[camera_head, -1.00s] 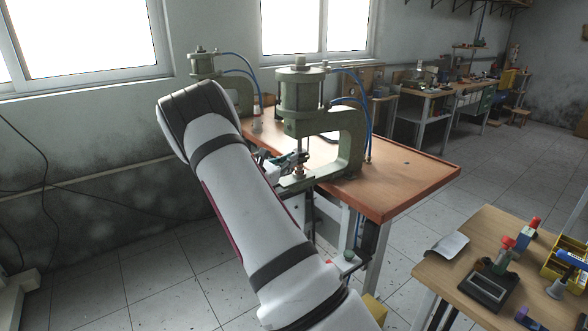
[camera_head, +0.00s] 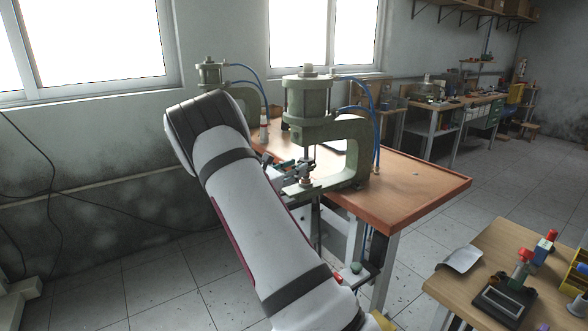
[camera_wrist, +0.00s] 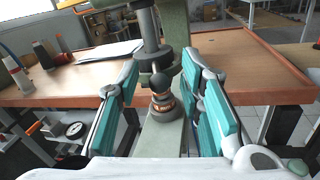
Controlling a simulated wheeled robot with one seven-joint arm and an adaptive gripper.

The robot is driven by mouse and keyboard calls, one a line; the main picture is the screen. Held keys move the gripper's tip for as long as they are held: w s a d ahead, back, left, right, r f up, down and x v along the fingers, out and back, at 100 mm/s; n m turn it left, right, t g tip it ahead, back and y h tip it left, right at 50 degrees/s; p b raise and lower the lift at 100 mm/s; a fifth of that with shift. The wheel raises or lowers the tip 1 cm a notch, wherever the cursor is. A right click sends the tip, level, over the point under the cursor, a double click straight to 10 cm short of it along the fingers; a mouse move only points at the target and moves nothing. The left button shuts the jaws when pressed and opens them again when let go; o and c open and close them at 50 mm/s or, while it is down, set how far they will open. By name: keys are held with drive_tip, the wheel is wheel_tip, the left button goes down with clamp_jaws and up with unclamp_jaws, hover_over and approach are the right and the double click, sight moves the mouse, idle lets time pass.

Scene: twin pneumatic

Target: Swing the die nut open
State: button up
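The die nut seems to be the small copper-and-dark ringed stack (camera_wrist: 162,103) on the press's lower arm, below the ram (camera_wrist: 152,35). A dark ball knob (camera_wrist: 161,82) shows at its top, on the near side. It also shows small at the foot of the ram in the head view (camera_head: 306,182). My gripper (camera_wrist: 161,72) is open, with one teal-padded finger left of the stack and one right of it. Gaps show on both sides, and nothing is between the pads but the stack and knob. In the head view my gripper (camera_head: 287,168) is partly hidden by my arm.
The green press (camera_head: 345,135) stands at the edge of the wooden table (camera_head: 425,180), with blue hoses behind. A second press (camera_head: 210,75) stands farther left. A gauge (camera_wrist: 75,130) is low left in the wrist view. A side bench (camera_head: 480,255) with tools stands right.

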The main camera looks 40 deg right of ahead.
drive_tip(key=a, duration=1.2)
drive_tip(key=shift+s, duration=0.2)
